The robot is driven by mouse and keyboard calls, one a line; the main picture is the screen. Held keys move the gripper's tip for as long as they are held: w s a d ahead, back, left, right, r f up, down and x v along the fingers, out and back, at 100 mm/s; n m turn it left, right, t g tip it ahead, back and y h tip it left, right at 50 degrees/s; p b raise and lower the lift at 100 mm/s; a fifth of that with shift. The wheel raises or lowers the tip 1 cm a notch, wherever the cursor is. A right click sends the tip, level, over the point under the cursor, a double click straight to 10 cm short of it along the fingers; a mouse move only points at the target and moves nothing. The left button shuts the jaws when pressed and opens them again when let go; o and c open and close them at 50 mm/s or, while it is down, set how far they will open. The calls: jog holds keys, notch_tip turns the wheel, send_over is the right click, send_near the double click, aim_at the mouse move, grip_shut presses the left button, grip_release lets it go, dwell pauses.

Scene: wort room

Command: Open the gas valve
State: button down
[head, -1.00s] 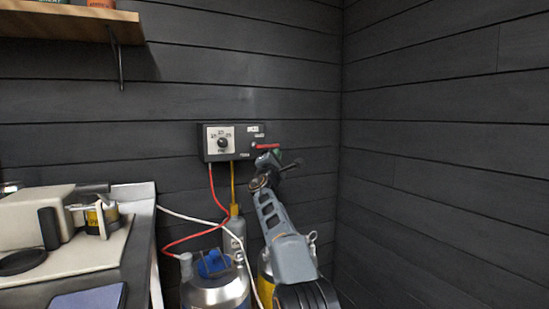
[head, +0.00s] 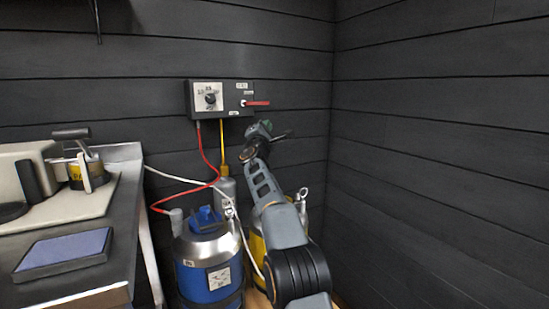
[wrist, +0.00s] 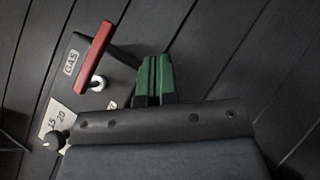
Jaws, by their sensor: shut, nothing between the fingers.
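The gas valve is a red lever (head: 258,103) on the right part of a dark control box (head: 227,113) on the back wall. In the head view the lever lies level, pointing right from its pale pivot. In the wrist view the red lever (wrist: 96,56) is at the upper left, beside a GAS label. My gripper (head: 264,127) is just below the lever in the head view. In the wrist view its green fingertips (wrist: 156,78) are together and empty, right of the lever and apart from it in the picture.
A dial (head: 210,98) is on the box's left part. Red and yellow hoses hang below it. A blue keg (head: 210,270) and a grey cylinder stand beneath. A counter (head: 125,205) is at left. The right wall (head: 430,150) is bare.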

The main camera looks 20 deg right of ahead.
jog(key=s+f+b, duration=0.1)
jog(key=s+f, duration=0.5)
jog(key=s, duration=0.1)
jog(key=shift+d+f+b, duration=0.15)
jog(key=shift+d+b, duration=0.05)
jog(key=shift+b, duration=0.1)
dwell(0.3)
jog(key=s+r+m+g+y+p, duration=0.1)
jog(key=s+r+m+g+p, duration=0.35)
jog(key=s+p, duration=0.4)
jog(key=s+r+m+g+p, duration=0.3)
jog(key=s+m+g+p, duration=0.25)
jog(key=p, duration=0.65)
jog(key=s+a+m+g+y+p, duration=0.2)
jog(key=s+a+m+y+p, duration=0.1)
jog(key=s+a+y+p, duration=0.3)
jog(key=s+a+m+g+y+p, duration=0.3)
jog(key=s+a+y+p, duration=0.3)
jog(key=s+a+p, duration=0.5)
jog(key=s+r+m+p, duration=0.1)
jog(key=s+p, duration=0.3)
jog(key=s, duration=0.1)
jog(key=shift+s+g+p, duration=0.3)
